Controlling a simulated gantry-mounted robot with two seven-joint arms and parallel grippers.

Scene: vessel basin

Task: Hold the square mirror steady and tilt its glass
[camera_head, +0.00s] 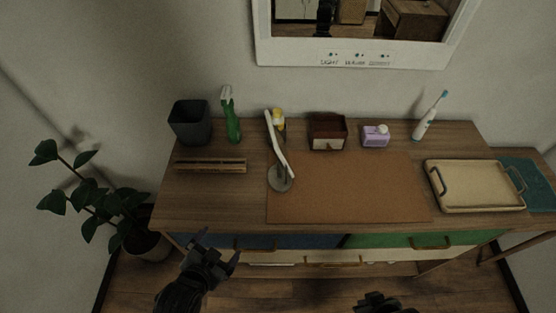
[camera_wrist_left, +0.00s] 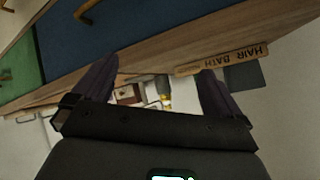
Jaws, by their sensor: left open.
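The square mirror (camera_head: 277,143) stands on the tabletop left of centre, seen nearly edge-on as a thin, leaning white frame. Its round grey base (camera_head: 280,178) rests at the left part of a brown mat. Its glass face is hardly visible. My left gripper (camera_head: 219,248) is open and empty, in front of the table's front edge, to the left of the mirror and apart from it. Its two fingers also show spread in the left wrist view (camera_wrist_left: 156,75). My right gripper (camera_head: 380,303) just enters at the bottom edge; its fingers are not clear.
A wooden sign (camera_head: 210,166), dark cup (camera_head: 190,123) and green bottle (camera_head: 232,122) stand left of the mirror. A brown box (camera_head: 327,132), purple box (camera_head: 375,136), toothbrush (camera_head: 429,117) and tray (camera_head: 475,186) are to the right. The brown mat (camera_head: 355,190) is mostly clear.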

